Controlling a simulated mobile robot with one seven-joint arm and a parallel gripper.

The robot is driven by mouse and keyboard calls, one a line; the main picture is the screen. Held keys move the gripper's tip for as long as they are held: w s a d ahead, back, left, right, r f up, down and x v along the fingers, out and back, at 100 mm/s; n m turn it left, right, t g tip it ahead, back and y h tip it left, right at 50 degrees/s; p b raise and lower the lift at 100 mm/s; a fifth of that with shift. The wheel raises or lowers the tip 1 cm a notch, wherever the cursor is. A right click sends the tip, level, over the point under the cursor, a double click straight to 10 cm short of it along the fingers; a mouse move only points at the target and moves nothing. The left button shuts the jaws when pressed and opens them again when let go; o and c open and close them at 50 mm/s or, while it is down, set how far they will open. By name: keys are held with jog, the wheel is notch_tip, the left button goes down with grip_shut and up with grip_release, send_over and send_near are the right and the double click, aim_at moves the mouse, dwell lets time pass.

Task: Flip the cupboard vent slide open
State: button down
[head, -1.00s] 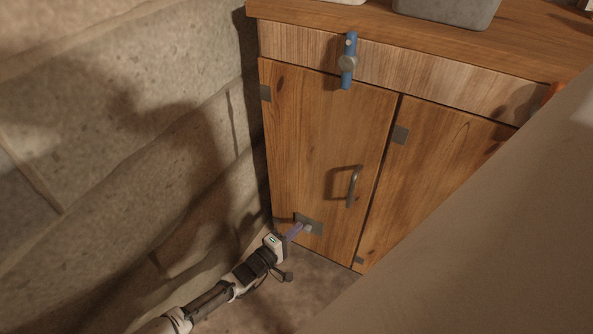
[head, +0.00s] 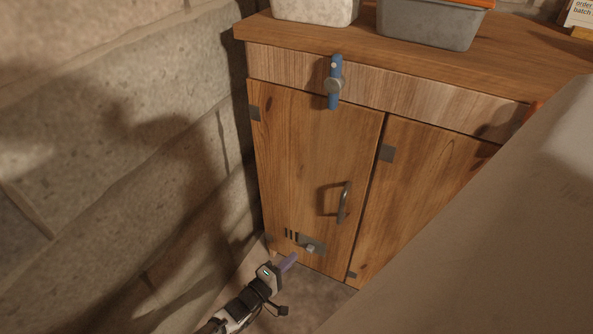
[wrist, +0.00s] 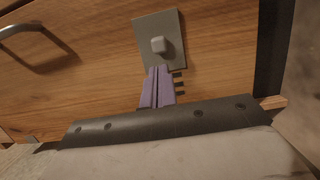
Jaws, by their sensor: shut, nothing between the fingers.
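The vent slide (head: 318,244) is a grey plate with a small pale knob (head: 310,248), low on the left cupboard door (head: 300,165). Several dark vent slots (head: 291,235) show uncovered to its left. In the wrist view the slide (wrist: 173,22) and its knob (wrist: 158,46) lie just beyond my fingertips, with some slots (wrist: 180,84) beside the fingers and perhaps others hidden behind them. My gripper (head: 292,257) has purple fingers, shut and empty, low and left of the knob. It also shows in the wrist view (wrist: 158,70), seemingly apart from the knob.
A stone wall (head: 120,120) stands close on the left. A curved door handle (head: 343,202) sticks out above the vent. A blue lever (head: 335,82) is on the panel above. Grey and pale tubs (head: 425,25) stand on the worktop (head: 515,65). The right door (head: 420,185) is shut.

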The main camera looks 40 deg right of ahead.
jog(key=s+a+p, duration=0.1)
jog(key=a, duration=0.8)
jog(key=shift+a, duration=0.4)
jog(key=shift+s, duration=0.1)
